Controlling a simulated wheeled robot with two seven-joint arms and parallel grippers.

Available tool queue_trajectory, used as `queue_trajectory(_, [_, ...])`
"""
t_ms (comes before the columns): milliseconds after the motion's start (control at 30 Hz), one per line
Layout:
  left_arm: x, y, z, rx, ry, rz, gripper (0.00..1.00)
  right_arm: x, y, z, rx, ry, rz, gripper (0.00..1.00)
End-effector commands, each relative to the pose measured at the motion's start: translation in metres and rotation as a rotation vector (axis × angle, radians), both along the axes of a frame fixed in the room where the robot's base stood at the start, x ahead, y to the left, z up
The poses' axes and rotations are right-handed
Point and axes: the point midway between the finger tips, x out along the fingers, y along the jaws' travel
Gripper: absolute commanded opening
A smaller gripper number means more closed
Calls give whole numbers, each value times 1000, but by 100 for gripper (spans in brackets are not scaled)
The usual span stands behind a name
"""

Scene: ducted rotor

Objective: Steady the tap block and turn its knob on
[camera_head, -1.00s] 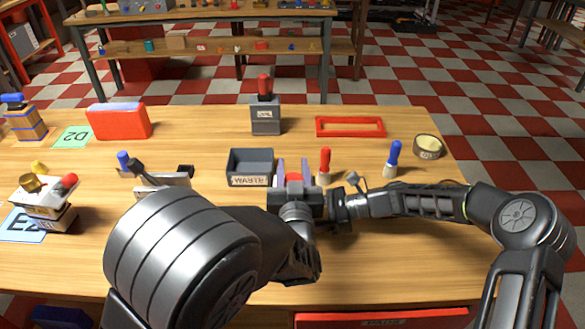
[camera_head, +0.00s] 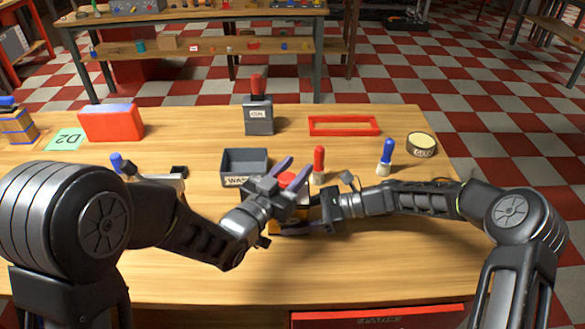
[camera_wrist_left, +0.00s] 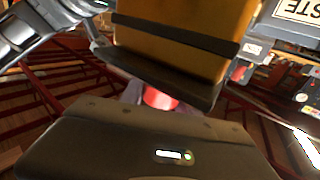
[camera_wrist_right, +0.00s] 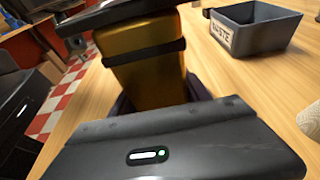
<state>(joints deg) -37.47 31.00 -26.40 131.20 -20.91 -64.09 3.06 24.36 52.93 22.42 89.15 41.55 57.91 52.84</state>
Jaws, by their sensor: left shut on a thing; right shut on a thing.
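The tap block is a yellow-orange block with dark bands and a red knob on top. In the head view only slivers of the tap block (camera_head: 290,224) and its red knob (camera_head: 289,179) show between my grippers. My left gripper (camera_head: 290,172) is shut on the red knob, its fingers angled to the upper right. The left wrist view shows the knob (camera_wrist_left: 160,98) between the fingers, beside the block (camera_wrist_left: 180,42). My right gripper (camera_head: 305,208) is shut on the block from the right. The right wrist view shows the block (camera_wrist_right: 148,65) upright.
A grey WASTE bin (camera_head: 232,181) stands just behind my left gripper. Close behind are a red-handled tool (camera_head: 319,160) and a blue-handled brush (camera_head: 386,155). Farther back are a grey block with a red handle (camera_head: 259,125), a red frame (camera_head: 343,133) and a round tin (camera_head: 421,150). The front table is clear.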

Motion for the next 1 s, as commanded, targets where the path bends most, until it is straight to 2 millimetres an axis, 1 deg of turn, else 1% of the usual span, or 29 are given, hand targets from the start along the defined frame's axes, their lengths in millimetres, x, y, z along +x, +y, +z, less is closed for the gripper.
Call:
queue_trajectory(467, [-1, 0, -1, 3, 1, -28, 0, -1, 1, 0, 0, 1, 5, 23])
queue_trajectory(500, [-1, 0, -1, 3, 1, -28, 38, -1, 1, 0, 0, 1, 5, 23])
queue_trajectory(767, [-1, 0, -1, 3, 1, -28, 59, -1, 1, 0, 0, 1, 3, 23])
queue_trajectory(1000, [-1, 0, 0, 2, 0, -28, 59, -1, 0, -1, -1, 1, 2, 23])
